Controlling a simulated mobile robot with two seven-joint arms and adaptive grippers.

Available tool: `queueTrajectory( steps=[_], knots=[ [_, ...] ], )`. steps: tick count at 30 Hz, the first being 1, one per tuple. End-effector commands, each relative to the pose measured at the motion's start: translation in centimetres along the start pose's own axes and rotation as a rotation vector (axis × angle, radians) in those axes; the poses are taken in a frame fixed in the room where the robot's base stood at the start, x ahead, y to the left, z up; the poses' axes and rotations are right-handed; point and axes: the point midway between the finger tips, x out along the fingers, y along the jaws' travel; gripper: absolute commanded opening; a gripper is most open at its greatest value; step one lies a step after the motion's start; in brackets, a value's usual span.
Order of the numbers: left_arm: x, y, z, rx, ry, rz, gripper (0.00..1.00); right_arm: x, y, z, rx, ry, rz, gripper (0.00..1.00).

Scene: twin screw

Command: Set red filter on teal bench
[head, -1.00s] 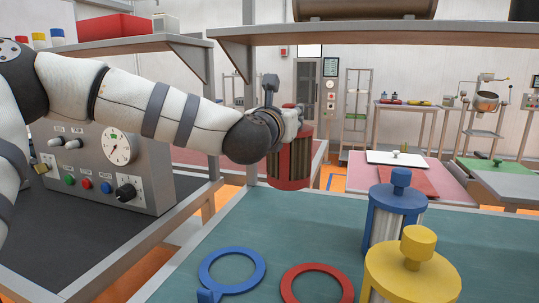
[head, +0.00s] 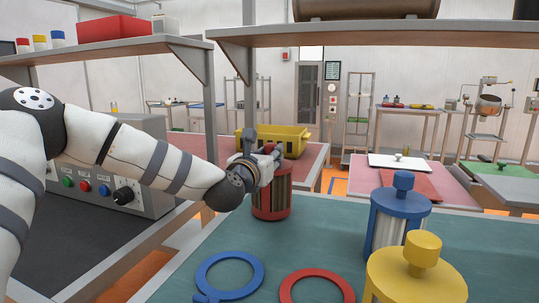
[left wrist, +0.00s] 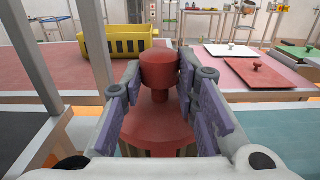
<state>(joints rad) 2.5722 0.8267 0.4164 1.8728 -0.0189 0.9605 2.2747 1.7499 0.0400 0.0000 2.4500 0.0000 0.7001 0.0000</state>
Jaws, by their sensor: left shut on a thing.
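The red filter (head: 271,196) is a pleated cylinder with red end caps, upright near the far left edge of the teal bench (head: 330,231). My left gripper (head: 271,153) is shut on its top knob. In the left wrist view the red knob (left wrist: 159,70) stands between the pads of my left gripper (left wrist: 159,98), with the wide red cap below. I cannot tell whether the filter's base touches the bench top. A red ring (head: 317,287) and a blue ring (head: 229,274) lie on the bench. My right gripper is not in view.
A blue filter (head: 397,216) and a yellow filter (head: 415,274) stand on the bench at the right. A shelf (head: 380,33) overhangs the back. A control box (head: 115,165) stands left, and a yellow crate (head: 289,139) sits behind. The bench's middle is clear.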

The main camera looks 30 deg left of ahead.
Motion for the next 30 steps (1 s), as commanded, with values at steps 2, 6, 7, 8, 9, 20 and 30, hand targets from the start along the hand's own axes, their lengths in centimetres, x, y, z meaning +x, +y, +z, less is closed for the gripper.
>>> queueTrajectory(
  steps=[2,6,7,8,9,20,30],
  knots=[
    [0.0,0.0,0.3,0.0,-0.004,0.0,0.0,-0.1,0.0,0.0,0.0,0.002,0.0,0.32],
    [0.0,0.0,-0.2,0.0,-0.002,-0.001,0.0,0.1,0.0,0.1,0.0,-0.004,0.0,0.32],
    [0.0,0.0,-0.3,0.0,0.0,-0.001,0.32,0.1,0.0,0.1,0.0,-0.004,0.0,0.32],
    [0.0,0.0,-0.2,0.0,-0.001,-0.001,0.39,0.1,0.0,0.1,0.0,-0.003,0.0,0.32],
    [0.0,0.0,-0.2,0.0,-0.001,-0.001,0.48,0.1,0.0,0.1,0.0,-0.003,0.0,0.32],
    [-0.1,0.0,0.5,0.0,-0.005,0.0,0.48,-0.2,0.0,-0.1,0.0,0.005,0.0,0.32],
    [-7.6,0.0,0.3,-0.005,-0.003,-0.002,0.48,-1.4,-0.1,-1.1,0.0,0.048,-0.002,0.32]
  ],
)
